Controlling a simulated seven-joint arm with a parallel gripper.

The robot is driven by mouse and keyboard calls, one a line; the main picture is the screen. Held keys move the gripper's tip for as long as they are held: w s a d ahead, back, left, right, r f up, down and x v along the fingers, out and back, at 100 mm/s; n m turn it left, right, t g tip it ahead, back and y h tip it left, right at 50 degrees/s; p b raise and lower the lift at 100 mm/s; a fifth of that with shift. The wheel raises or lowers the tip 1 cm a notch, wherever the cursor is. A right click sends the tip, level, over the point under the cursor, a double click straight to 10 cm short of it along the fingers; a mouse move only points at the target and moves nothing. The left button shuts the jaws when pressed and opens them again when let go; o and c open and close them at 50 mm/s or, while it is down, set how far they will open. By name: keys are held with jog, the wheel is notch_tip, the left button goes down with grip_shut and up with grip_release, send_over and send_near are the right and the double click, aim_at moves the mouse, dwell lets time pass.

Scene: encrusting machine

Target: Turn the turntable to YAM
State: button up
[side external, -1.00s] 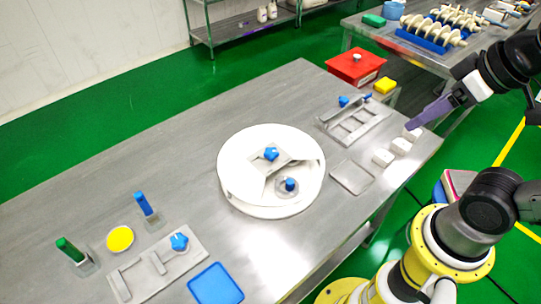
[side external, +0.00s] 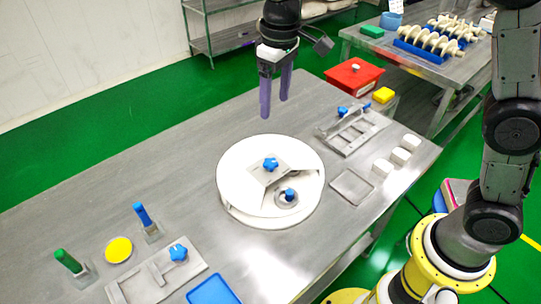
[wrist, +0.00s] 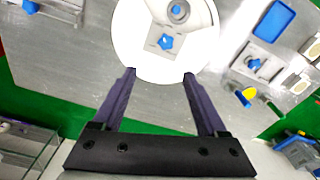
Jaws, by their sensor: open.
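The turntable (side external: 240,165) is a round white disc on the metal table. It carries a grey plate with a blue star knob (side external: 270,164) and a cutout with a blue-topped round fitting (side external: 288,195). In the wrist view the turntable (wrist: 130,40) lies beyond my fingertips. No YAM label is legible in either view. My gripper (side external: 275,108) is open and empty, with its purple fingers pointing down above the table, behind the turntable and apart from it. In the wrist view my gripper (wrist: 160,73) has its fingers spread wide.
A metal rack plate (side external: 355,130) and white blocks (side external: 398,155) lie to the right. A red box (side external: 354,75) stands at the back right. At the front left are a slotted plate (side external: 150,280), a yellow disc (side external: 118,250) and a blue tray (side external: 213,290). The table's left back is clear.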

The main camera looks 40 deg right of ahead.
aim_at(271, 162)
jog(key=shift+g, duration=0.3)
jog(key=f, duration=0.5)
jog(key=a+f, duration=0.1)
jog(key=f, duration=1)
jog(key=shift+a+f, duration=0.15)
grip_shut()
dwell(0.6)
